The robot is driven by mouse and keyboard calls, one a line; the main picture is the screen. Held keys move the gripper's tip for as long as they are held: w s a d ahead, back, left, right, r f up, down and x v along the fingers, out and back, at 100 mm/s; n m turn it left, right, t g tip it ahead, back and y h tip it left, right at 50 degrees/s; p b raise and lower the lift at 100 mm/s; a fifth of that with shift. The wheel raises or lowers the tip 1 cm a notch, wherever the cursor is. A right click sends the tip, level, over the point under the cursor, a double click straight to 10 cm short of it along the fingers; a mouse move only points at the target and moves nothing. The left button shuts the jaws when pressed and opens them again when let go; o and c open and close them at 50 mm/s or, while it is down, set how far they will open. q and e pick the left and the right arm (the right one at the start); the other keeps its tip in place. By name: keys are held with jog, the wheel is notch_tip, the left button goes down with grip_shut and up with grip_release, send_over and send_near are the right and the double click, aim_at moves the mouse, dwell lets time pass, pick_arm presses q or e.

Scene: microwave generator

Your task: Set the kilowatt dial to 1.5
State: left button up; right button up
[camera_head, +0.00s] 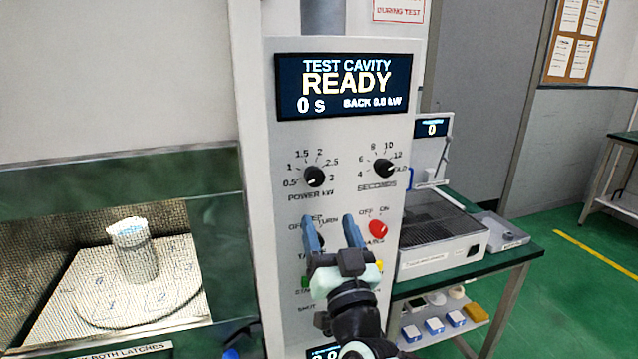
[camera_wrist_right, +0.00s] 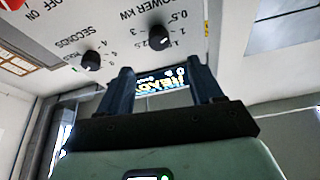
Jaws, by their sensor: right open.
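The kilowatt dial (camera_head: 314,177) is a black round knob marked POWER KW on the panel (camera_head: 348,130), with marks from 0.5 to 3. Its pointer seems to face the lower left, near 0.5, but is too small to read surely. The dial also shows in the right wrist view (camera_wrist_right: 158,38), beyond the fingers. My right gripper (camera_head: 331,220) is open and empty, below the dial and in front of the lower panel. A small blue tip at the bottom edge of the head view may be my left gripper (camera_head: 230,353); its jaws cannot be made out.
The seconds dial (camera_head: 384,168) is right of the kilowatt dial, with a red knob (camera_head: 377,229) below it. The display (camera_head: 343,85) reads READY, 0 s. At left, a white cup (camera_head: 131,241) stands on a round plate in the cavity. A bench (camera_head: 490,268) stands right.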

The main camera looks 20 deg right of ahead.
aim_at(315, 182)
jog(key=p+x, duration=0.2)
jog(key=x, duration=0.8)
jog(key=shift+w+d, duration=0.1)
jog(key=shift+w, duration=0.2)
jog(key=c, duration=1.1)
